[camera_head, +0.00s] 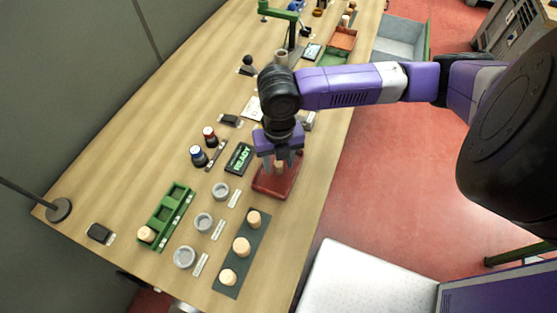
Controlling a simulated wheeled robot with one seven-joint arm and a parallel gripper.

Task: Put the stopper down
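My gripper (279,167) points down over the red tray (264,187) near the table's right edge. Other cork stoppers stand on the dark green mat: one at the top (253,218), one in the middle (241,246) and one at the bottom (228,277). Another stopper (146,234) sits in the near end compartment of the green rack (173,211).
Three grey round cups, far (221,190), middle (203,222) and near (184,257), stand with labels between rack and mat. A READY display (239,158) and red (210,137) and blue (198,155) knobs lie left of the tray. The left tabletop is mostly clear.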

